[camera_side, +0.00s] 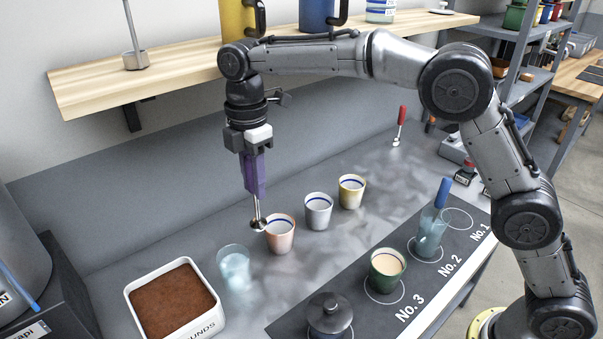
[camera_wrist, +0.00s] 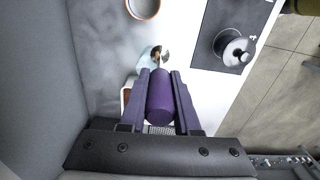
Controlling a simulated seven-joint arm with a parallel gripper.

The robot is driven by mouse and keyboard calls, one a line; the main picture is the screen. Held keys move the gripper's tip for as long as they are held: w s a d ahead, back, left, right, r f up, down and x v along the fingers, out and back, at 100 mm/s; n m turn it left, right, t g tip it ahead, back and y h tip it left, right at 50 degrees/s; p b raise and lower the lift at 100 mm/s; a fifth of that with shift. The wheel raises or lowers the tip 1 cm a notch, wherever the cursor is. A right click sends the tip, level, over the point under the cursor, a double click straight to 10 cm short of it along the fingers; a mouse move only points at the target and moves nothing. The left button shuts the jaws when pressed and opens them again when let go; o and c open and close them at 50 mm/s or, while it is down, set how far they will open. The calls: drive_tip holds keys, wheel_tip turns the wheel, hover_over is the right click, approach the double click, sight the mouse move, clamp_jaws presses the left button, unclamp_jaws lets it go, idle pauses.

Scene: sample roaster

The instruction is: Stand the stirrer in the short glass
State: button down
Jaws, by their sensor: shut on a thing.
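The stirrer is a spoon with a purple handle (camera_side: 254,176) and a shiny metal end (camera_side: 258,223). My gripper (camera_side: 251,160) is shut on the handle and holds it nearly upright, metal end down. In the wrist view the purple handle (camera_wrist: 161,95) sits between both fingers of my gripper (camera_wrist: 159,76). The short glass (camera_side: 234,268) is clear and bluish and stands on the counter, below and slightly left of the spoon's end in the side view. In the wrist view the glass (camera_wrist: 146,62) is partly hidden behind the spoon and fingers.
A pink cup (camera_side: 280,236) stands close right of the spoon end, with white (camera_side: 318,212) and yellow (camera_side: 351,192) cups beyond. A grounds bin (camera_side: 134,297) is left of the glass. A taller glass (camera_side: 430,240) holds a blue-handled tool. A shelf (camera_side: 180,78) runs behind.

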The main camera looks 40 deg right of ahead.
hover_over(236, 271)
drive_tip(key=w+d, duration=0.1)
drive_tip(key=w, duration=0.2)
drive_tip(key=f, duration=0.2)
drive_tip(key=shift+r, duration=0.2)
drive_tip(key=shift+f, duration=0.1)
wheel_tip(236, 271, down, 13)
idle(1.2)
drive_tip(key=shift+d, duration=0.1)
drive_tip(key=c, duration=0.5)
unclamp_jaws()
drive_tip(key=shift+c, duration=0.2)
